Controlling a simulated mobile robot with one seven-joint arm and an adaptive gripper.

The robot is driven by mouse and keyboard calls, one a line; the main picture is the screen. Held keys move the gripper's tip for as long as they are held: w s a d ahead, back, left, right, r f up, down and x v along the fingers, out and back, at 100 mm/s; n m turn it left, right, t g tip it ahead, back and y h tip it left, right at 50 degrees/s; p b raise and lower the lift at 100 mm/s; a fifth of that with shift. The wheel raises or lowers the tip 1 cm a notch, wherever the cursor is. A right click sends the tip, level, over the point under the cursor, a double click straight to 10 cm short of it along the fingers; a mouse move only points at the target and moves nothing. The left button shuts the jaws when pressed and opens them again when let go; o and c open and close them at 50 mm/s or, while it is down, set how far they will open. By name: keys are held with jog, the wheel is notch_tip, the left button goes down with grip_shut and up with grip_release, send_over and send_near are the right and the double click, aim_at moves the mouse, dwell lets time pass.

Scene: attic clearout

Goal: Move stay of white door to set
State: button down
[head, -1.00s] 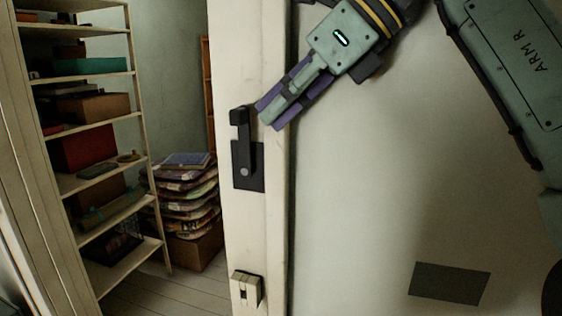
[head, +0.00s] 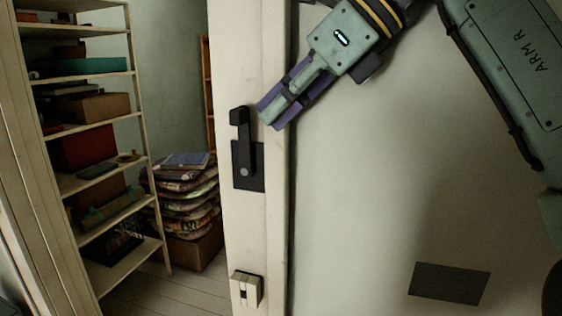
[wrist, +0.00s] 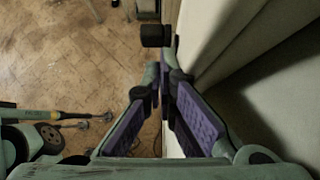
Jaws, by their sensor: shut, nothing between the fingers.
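The white door (head: 250,225) stands upright in the middle of the head view. Its stay is a black arm (head: 243,140) on a black plate (head: 253,180), and the arm points up with a thick block at its top end. In the wrist view, the black end of the stay (wrist: 155,36) shows just beyond the fingertips. My gripper (head: 267,115) is shut and empty, with purple finger pads, and comes down from the upper right. Its tips are close to the right of the stay's top. I cannot tell whether they touch it. The fingers (wrist: 165,82) also show in the wrist view.
A cream catch (head: 246,288) sits lower on the door. Left of it, an opening shows a shelf rack (head: 150,185) with boxes and a stack of folded cloths (head: 188,205). A pale surface fills the right side, with a dark rectangle (head: 449,283). Wooden floor (wrist: 90,70) lies below.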

aim_at(264, 67)
jog(key=shift+a+b+x, duration=0.2)
jog(key=shift+b+x, duration=0.2)
jog(key=shift+x, duration=1.15)
jog(key=shift+a+r, duration=0.1)
jog(key=shift+a, duration=0.1)
jog(key=shift+d, duration=0.3)
notch_tip(264, 67, up, 3)
jog(key=p, duration=0.2)
jog(key=shift+d+p, duration=0.2)
jog(key=shift+p, duration=0.15)
jog(key=shift+r, duration=2)
jog(key=shift+s+f, duration=0.1)
jog(key=shift+s, duration=0.05)
